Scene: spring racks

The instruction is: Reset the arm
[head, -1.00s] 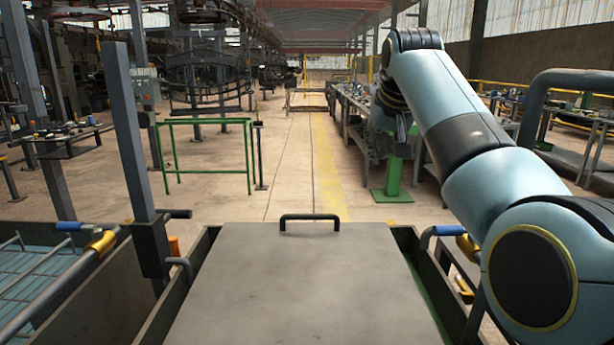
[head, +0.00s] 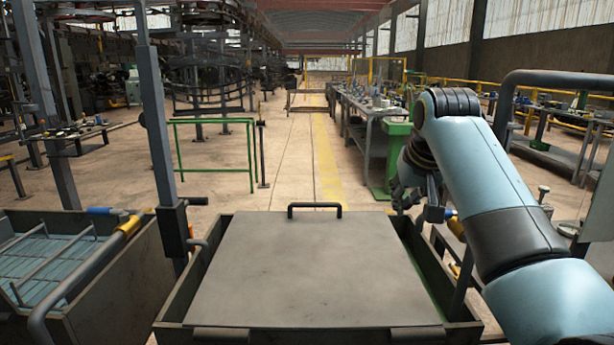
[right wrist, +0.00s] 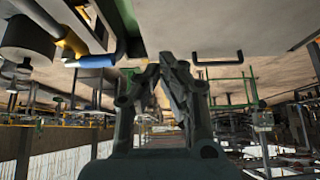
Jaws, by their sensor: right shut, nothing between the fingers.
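My right arm (head: 500,215) comes in from the right in the head view, bent at the elbow. Its gripper (head: 432,205) hangs low beyond the elbow, partly hidden by the arm, close to the right edge of the grey-topped bin. In the right wrist view, which is upside down, the fingers of the right gripper (right wrist: 170,60) come together at their tips with nothing between them. My left arm and gripper are not in view.
A flat grey lid (head: 300,270) with a black handle (head: 314,207) covers the bin in front. A bin with a blue rack (head: 45,265) stands left, beside a grey post (head: 155,110). A green frame (head: 213,122) and workbenches (head: 365,135) stand beyond. The floor aisle is clear.

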